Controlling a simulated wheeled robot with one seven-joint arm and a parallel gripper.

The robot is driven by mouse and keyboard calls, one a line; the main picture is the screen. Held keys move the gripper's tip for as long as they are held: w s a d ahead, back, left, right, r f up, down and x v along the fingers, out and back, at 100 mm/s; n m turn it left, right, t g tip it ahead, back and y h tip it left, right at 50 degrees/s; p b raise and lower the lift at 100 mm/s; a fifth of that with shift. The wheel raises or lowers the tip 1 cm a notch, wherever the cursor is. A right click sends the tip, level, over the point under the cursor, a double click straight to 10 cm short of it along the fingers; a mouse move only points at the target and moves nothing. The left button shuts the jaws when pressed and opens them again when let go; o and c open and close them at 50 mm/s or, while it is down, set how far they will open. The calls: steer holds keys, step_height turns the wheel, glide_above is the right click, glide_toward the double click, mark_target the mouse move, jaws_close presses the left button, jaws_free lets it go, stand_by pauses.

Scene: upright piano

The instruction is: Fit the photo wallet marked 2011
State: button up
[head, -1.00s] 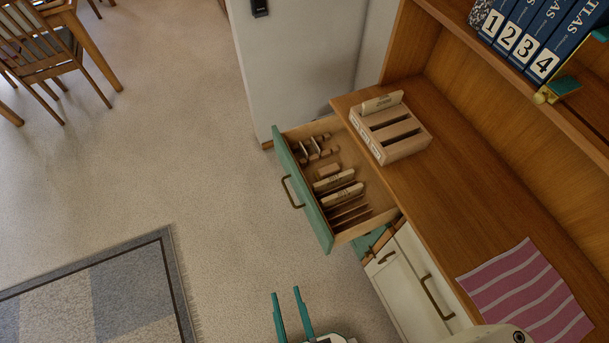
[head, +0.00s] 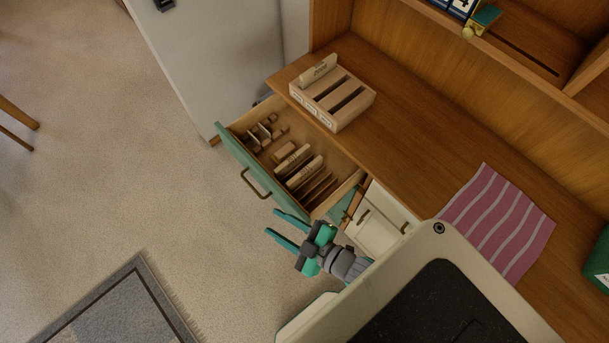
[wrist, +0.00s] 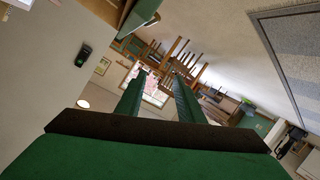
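Two cream photo wallets stand in the open teal-fronted drawer (head: 247,174), a farther one (head: 292,158) and a nearer one (head: 304,172). Their markings are too small to read. Another cream wallet (head: 319,70) stands upright in the left slot of a light wooden rack (head: 341,118) on the desk top. The other slots of the rack look empty. My gripper (head: 272,222) is open and empty, in front of the drawer near its right end. The wrist view shows its two fingers (wrist: 155,92) apart with nothing between them.
Small wooden pieces and dividers (head: 268,132) fill the drawer's far part. A striped pink cloth (head: 497,222) lies on the desk top (head: 420,140). Numbered blue books (head: 455,8) stand on the shelf above.

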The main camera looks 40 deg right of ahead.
steer(key=w, duration=0.2)
steer(key=n+g+h, duration=0.4)
steer(key=n+g, duration=0.2)
steer(key=g, duration=0.1)
glide_above(305, 170)
steer(key=d, duration=0.3)
step_height(305, 170, down, 3)
steer(key=shift+w+d+r+n+g, duration=0.15)
steer(key=shift+r+n+g, duration=0.15)
steer(key=shift+g, duration=0.3)
steer(key=shift+w+d+r+n+g, duration=0.2)
steer(key=shift+n+g, duration=0.1)
steer(key=shift+g, duration=0.3)
step_height(305, 170, up, 6)
steer(key=a+n+g+y, duration=0.1)
steer(key=a+n+g, duration=0.2)
steer(key=g, duration=0.2)
steer(key=f, duration=1.1)
steer(key=shift+s+a, duration=0.25)
steer(key=shift+r, duration=0.1)
jaws_close()
